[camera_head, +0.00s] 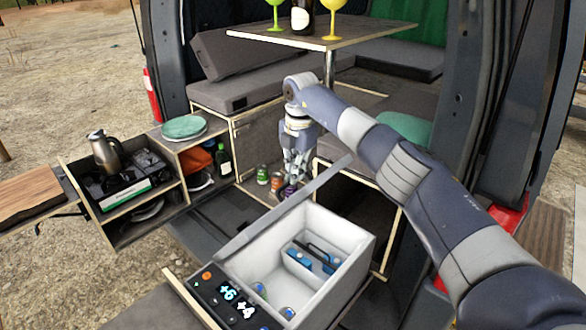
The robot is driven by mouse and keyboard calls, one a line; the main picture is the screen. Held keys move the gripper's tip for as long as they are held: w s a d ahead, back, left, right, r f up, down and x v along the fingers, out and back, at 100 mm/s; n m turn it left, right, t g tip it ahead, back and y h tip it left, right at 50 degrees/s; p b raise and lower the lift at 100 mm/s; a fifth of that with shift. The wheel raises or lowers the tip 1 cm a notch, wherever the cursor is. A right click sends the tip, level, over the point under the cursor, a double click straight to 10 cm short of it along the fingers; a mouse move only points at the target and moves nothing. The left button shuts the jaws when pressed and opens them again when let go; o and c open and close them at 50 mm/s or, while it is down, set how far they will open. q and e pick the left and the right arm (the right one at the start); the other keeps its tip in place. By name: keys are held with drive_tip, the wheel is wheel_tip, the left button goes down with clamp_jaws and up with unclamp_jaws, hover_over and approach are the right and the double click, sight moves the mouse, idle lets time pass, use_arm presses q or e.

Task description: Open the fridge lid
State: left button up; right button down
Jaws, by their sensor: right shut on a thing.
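The fridge (345,240) is a white-walled box in the lower middle, with a display panel (232,300) on its front left side. Its grey lid (268,216) stands raised and shows nearly edge-on along the far left side. The inside is in view, with blue-topped items and a dark divider. My right gripper (291,182) reaches down from the right arm to the far side of the lid and is shut on it. The lid hides the contact and part of the fingertips. My left gripper is not in view.
Several cans (262,175) and a green bottle (223,160) stand behind the lid. A table (345,38) with glasses and a bottle is above. A stove with a kettle (109,152) is on the left drawer. Seat cushions (240,92) lie farther back.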

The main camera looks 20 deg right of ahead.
drive_tip(key=shift+s+a+f, duration=0.1)
drive_tip(key=shift+f, duration=0.25)
drive_tip(key=c, duration=1.7)
unclamp_jaws()
drive_tip(key=shift+w, duration=0.2)
drive_tip(key=shift+r, duration=0.15)
drive_tip(key=shift+r, duration=0.1)
drive_tip(key=r, duration=0.4)
drive_tip(key=s+r, duration=0.1)
drive_tip(key=r, duration=0.3)
drive_tip(key=s+d+r, duration=0.1)
drive_tip(key=r, duration=0.3)
drive_tip(key=shift+s+r, duration=0.1)
drive_tip(key=shift+r, duration=0.15)
